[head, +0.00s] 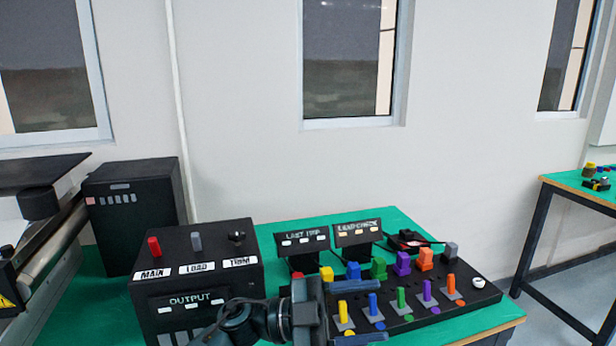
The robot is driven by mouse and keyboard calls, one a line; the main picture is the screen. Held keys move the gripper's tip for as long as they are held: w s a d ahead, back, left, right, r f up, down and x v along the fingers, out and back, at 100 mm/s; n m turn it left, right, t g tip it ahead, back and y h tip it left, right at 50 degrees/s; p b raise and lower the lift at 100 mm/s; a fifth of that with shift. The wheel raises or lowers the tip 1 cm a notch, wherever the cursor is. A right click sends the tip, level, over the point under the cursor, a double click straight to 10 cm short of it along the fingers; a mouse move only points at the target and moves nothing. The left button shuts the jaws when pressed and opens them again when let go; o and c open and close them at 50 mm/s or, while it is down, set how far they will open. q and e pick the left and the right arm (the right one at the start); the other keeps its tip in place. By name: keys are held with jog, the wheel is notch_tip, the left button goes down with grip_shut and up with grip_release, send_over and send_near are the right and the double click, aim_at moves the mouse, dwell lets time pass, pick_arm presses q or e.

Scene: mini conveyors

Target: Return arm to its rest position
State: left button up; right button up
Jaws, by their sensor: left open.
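My left gripper (391,312) reaches in from the bottom of the head view. Its two dark blue-grey fingers are spread apart and point right, with no object seen held between them. The fingers are in front of the left part of a black board (480,308) with several coloured blocks and levers. A yellow lever (343,312) and a blue lever (374,305) show in the gap between the fingers; I cannot tell whether anything touches. My right gripper is not in view.
A black control box (205,275) with red, grey and black switches stands left of the gripper. Two small sign panels, LAST TRIP (301,240) and LOAD CHECK (358,233), stand behind the board. A conveyor (45,245) is at far left. Another table (580,185) is at right.

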pick_arm(q)
jog(key=a+f+n+t+y+p, duration=0.1)
jog(key=a+f+n+t+y, duration=0.95)
jog(key=n+t, duration=0.85)
jog(key=s+a+f+n+g+y, duration=0.2)
jog(key=s+a+f+g+y, duration=0.1)
jog(key=s+a+f, duration=0.3)
jog(key=s+a+f+n+g+y, duration=0.2)
jog(key=s+a+f, duration=0.4)
jog(key=s+f, duration=0.3)
notch_tip(320, 180, down, 3)
jog(key=shift+r+n+g+y+p, duration=0.2)
jog(key=shift+n+g+y+p, duration=0.15)
jog(key=shift+g+y, duration=0.45)
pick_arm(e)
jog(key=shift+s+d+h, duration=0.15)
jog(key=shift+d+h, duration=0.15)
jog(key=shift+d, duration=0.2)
pick_arm(q)
jog(key=shift+d, duration=0.1)
jog(key=shift+s, duration=0.1)
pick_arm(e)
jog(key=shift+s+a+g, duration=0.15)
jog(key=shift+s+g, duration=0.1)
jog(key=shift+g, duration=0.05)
pick_arm(q)
jog(key=shift+c, duration=0.2)
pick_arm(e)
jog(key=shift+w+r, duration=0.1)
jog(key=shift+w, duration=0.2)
